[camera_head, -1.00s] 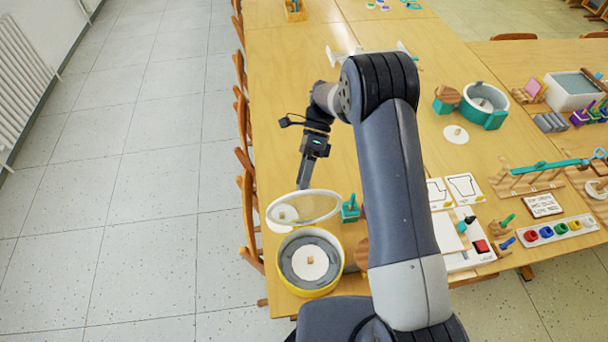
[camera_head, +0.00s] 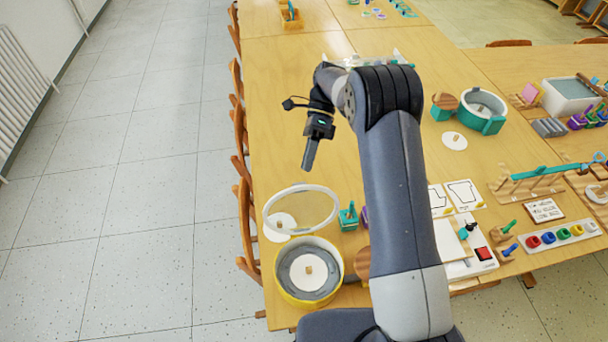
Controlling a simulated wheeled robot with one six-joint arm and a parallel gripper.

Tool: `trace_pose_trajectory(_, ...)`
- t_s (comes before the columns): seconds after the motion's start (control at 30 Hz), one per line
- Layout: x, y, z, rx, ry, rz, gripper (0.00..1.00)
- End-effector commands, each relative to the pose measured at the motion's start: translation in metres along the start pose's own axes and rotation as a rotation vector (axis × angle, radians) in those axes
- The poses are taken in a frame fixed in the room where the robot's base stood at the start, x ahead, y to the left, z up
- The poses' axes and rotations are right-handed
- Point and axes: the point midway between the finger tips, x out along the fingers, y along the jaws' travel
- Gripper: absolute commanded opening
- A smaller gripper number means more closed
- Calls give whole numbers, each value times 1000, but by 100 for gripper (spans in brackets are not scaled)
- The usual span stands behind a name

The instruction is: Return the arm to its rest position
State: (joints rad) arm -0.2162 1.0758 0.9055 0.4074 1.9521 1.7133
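My gripper (camera_head: 308,165) hangs in the air above the wooden table (camera_head: 290,110), pointing down. It is seen edge-on, so I cannot tell whether its fingers are open or shut. No held thing shows at its tip. My arm bends across the middle of the view. Below the gripper stands a round yellow pot (camera_head: 325,252) with a grey inside and a white disc (camera_head: 307,273) with a small wooden knob in it.
A small teal block with a peg (camera_head: 348,217) stands right of the lid. A teal pot (camera_head: 482,106), a white disc (camera_head: 453,141), outline cards (camera_head: 464,195) and a tray of coloured pieces (camera_head: 558,238) lie to the right. Chairs (camera_head: 243,150) line the left table edge.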

Motion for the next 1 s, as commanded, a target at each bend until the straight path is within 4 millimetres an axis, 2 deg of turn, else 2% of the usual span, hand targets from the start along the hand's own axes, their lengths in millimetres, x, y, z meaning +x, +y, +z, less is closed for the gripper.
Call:
trace_pose_trajectory(0.2,-13,2,1,-1,-1,2,33)
trace_pose_trajectory(0.77,-15,4,1,-1,0,1,33)
trace_pose_trajectory(1.0,-22,17,-7,7,11,-33,33)
